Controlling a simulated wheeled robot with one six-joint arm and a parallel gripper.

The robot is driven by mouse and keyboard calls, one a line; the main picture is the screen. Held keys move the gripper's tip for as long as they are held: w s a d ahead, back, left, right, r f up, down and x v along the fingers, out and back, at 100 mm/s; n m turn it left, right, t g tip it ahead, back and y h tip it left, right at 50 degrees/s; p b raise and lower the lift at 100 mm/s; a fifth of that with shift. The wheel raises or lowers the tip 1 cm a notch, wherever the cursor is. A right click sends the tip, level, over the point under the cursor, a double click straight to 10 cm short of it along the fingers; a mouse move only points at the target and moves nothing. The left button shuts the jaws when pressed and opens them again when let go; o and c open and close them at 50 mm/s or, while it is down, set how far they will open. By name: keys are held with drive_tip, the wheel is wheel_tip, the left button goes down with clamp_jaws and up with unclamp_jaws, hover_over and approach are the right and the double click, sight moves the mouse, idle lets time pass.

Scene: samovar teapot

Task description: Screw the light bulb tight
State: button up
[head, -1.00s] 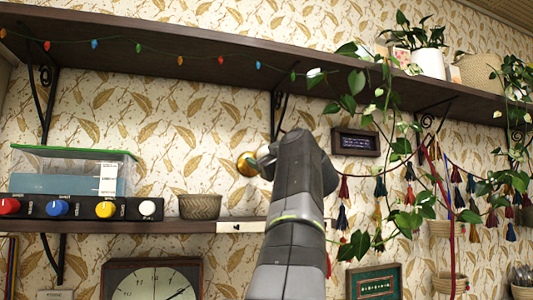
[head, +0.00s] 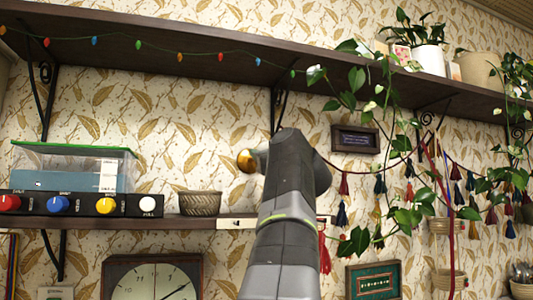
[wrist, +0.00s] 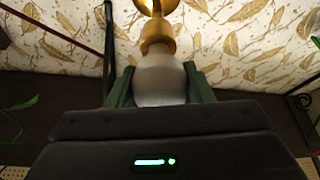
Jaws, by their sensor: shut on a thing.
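The light bulb (wrist: 160,80) is a pale, frosted bulb in the wrist view, with its base end toward a brass socket (wrist: 157,30) on the wall. My gripper (wrist: 160,88) is shut on the bulb, one green finger on each side of it. In the head view the brass socket (head: 246,160) shows at the wall just left of my arm. My arm hides the bulb and the fingers there. I cannot tell from these views how deep the bulb sits in the socket.
A lower shelf (head: 180,222) holds a woven basket (head: 199,203), a clear tank (head: 75,168) and a box with coloured knobs (head: 80,206). An upper shelf (head: 200,60) runs above. Hanging vines (head: 355,85) and a tasselled garland (head: 380,185) are on the right.

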drive_tip(key=m+t+h+p, duration=0.1)
drive_tip(key=m+h, duration=0.1)
drive_tip(key=m, duration=0.3)
drive_tip(key=shift+a+r+p, duration=0.1)
drive_tip(key=shift+r+p, duration=0.05)
drive_tip(key=shift+p, duration=0.15)
drive_tip(key=shift+m+t+h+p, duration=0.15)
drive_tip(key=shift+m+h+p, duration=0.15)
drive_tip(key=shift+m+h, duration=1)
drive_tip(key=shift+m+t+h+p, duration=0.2)
drive_tip(key=shift+m+h, duration=0.5)
drive_tip(key=shift+m, duration=1.1)
drive_tip(key=shift+f+m+g+h+b, duration=0.15)
drive_tip(key=shift+m+h+b, duration=0.45)
drive_tip(key=shift+m, duration=0.6)
drive_tip(key=shift+m+g+h+b, duration=0.2)
drive_tip(key=shift+m+h+b, duration=0.35)
drive_tip(key=shift+m, duration=0.65)
drive_tip(key=shift+f+m+g+h+b, duration=0.1)
drive_tip(key=shift+m+g+h+b, duration=0.2)
drive_tip(key=shift+m+b, duration=0.7)
drive_tip(key=shift+r+m+g+h, duration=0.1)
drive_tip(key=shift+m+g+h, duration=0.25)
drive_tip(key=shift+m, duration=0.95)
drive_tip(key=shift+m+g+h, duration=0.25)
drive_tip(key=shift+m+h, duration=0.15)
drive_tip(key=shift+m, duration=0.9)
drive_tip(key=o, duration=1)
